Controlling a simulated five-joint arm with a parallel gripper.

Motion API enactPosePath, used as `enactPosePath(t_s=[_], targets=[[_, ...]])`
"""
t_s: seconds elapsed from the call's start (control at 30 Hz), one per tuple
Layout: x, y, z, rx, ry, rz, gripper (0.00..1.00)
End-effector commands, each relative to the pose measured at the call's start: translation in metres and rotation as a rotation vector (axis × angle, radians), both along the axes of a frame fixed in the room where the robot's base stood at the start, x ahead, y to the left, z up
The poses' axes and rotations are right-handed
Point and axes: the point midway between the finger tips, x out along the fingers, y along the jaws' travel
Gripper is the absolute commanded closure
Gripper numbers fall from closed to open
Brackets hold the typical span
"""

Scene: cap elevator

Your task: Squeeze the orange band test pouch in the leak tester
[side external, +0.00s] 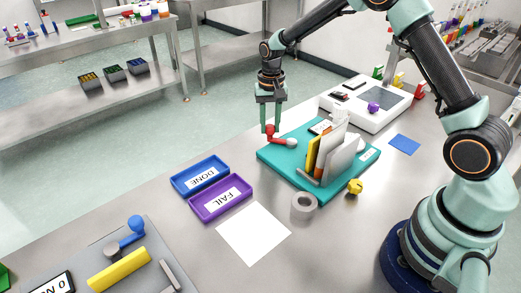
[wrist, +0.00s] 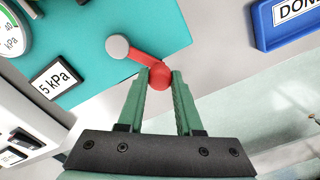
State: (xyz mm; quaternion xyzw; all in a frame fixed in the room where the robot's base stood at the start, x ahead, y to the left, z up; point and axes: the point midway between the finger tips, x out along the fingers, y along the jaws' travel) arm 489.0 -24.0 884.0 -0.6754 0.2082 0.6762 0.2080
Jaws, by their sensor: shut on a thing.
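The leak tester has a teal base (side external: 275,160) and upright pale plates (side external: 343,158). A yellow piece (side external: 312,152) and an orange piece (side external: 321,163) show between or beside the plates; I cannot tell whether the orange is the pouch's band. A red lever (side external: 279,139) with a round knob (wrist: 160,75) turns on a grey pivot (wrist: 118,46) at the base's corner. My gripper (side external: 271,128) is shut on the red knob; its fingers stand on either side of it in the wrist view. A pressure gauge (wrist: 12,34) and a 5 kPa label (wrist: 53,80) also show there.
A blue DONE tray (side external: 185,190) and a purple FAIL tray (side external: 206,211) lie left of the tester. White paper (side external: 253,238), a tape roll (side external: 304,211) and a yellow knob (side external: 355,186) lie in front. A white device (side external: 385,112) stands behind. A grey fixture (side external: 190,272) is at bottom left.

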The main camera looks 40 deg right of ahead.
Motion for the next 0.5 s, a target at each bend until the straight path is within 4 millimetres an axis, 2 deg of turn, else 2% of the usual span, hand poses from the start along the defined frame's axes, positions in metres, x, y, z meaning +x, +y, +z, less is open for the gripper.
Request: enactPosePath(t_s=[0.5], targets=[[0.0042, -0.0053, 0.0023, 0.0, -0.006, -0.077, 1.0]])
